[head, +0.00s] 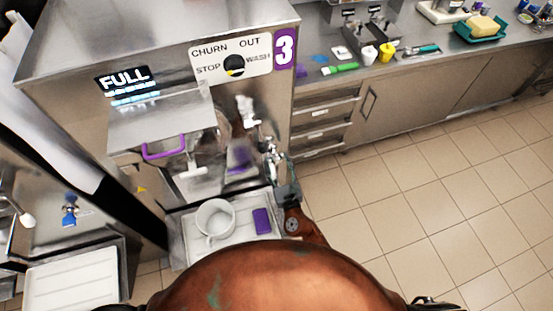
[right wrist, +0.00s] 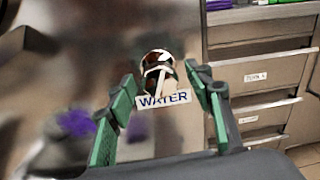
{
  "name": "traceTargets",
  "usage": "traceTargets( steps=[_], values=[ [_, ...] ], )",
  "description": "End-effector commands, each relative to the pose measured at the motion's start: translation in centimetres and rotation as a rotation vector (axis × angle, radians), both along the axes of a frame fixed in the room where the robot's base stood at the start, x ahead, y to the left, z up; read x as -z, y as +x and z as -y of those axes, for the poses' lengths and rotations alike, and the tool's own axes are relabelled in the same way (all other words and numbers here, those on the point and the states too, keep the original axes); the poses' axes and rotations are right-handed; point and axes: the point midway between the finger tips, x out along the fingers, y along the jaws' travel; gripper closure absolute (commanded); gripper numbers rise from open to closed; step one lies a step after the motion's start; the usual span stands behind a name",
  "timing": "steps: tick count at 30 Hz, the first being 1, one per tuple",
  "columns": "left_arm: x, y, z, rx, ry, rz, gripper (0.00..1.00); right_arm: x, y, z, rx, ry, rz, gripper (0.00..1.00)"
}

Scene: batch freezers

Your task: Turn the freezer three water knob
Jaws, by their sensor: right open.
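Freezer three (head: 230,25) is the steel machine at the left of the head view, with a purple 3 sign (head: 284,47). In the right wrist view, the water knob (right wrist: 158,66), dark and reddish with a pale band and stem, sits on the steel front just above a WATER label (right wrist: 163,99). My right gripper (right wrist: 164,80) is open, its green-padded fingers to the left and right of the knob, with visible gaps. In the head view, my right gripper (head: 276,168) is by the freezer's right front edge; the knob is hard to make out there. My left gripper is not in view.
A tray (head: 185,225) below the spout holds a white pitcher (head: 216,218) and a purple block (head: 262,221). A dial (head: 234,65) and FULL display (head: 125,78) are higher up. Drawers (head: 322,115) stand right; tiled floor is clear.

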Motion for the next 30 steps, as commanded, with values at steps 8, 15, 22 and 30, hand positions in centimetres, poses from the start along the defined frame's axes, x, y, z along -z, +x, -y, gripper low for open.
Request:
traceTargets(
  steps=[8, 15, 22, 30],
  values=[
    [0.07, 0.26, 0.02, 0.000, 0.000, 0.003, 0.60, 0.05, 1.30, -0.50, -0.003, 0.001, -0.002, 0.53],
    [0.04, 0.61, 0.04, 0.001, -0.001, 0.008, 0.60, 0.05, 1.28, -0.51, -0.003, 0.001, -0.002, 0.57],
    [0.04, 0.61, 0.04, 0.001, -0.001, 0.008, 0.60, 0.05, 1.27, -0.50, -0.003, 0.001, -0.002, 0.73],
    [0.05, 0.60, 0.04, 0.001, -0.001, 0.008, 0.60, 0.05, 1.26, -0.49, -0.003, 0.001, -0.002, 0.92]
  ],
)
